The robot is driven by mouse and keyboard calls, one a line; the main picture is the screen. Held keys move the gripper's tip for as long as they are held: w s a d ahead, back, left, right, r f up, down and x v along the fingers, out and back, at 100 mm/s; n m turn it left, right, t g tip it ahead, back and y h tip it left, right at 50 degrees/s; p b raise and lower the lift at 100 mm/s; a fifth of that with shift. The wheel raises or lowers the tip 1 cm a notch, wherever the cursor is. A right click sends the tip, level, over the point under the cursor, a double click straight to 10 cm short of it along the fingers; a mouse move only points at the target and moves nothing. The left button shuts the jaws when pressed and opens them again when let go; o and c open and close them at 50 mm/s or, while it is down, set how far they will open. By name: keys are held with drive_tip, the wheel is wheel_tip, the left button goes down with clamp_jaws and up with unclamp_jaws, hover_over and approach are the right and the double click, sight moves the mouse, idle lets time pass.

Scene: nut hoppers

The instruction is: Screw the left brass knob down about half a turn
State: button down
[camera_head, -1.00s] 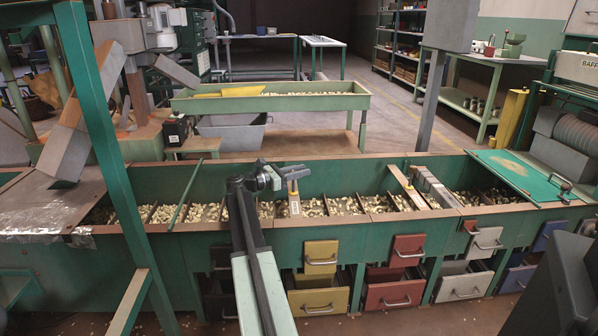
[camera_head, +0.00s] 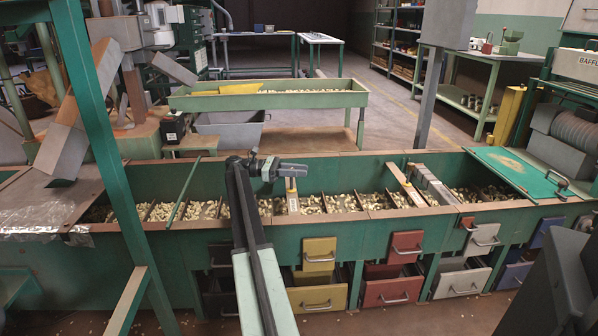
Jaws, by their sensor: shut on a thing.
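My arm reaches forward over the long green trough (camera_head: 340,229). My gripper (camera_head: 293,169) is dark and is over the middle of the trough. It is shut on the top of a small tan upright piece (camera_head: 292,186) with a paler lower part, which stands down among the nuts (camera_head: 341,203). I cannot tell whether this piece is the left brass knob. No brass knob shows clearly, and the jaws hide the top of the held piece.
A slanted wooden slat (camera_head: 405,184) and grey slats (camera_head: 436,187) cross the trough on the right. A thin green bar (camera_head: 184,192) leans on the left. A yellow drawer (camera_head: 318,252) and a red drawer (camera_head: 405,246) sit below. A green post (camera_head: 104,165) stands at left.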

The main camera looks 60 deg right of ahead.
idle(0.4)
drive_tip(key=c, duration=1.2)
unclamp_jaws()
drive_tip(key=shift+s, duration=0.1)
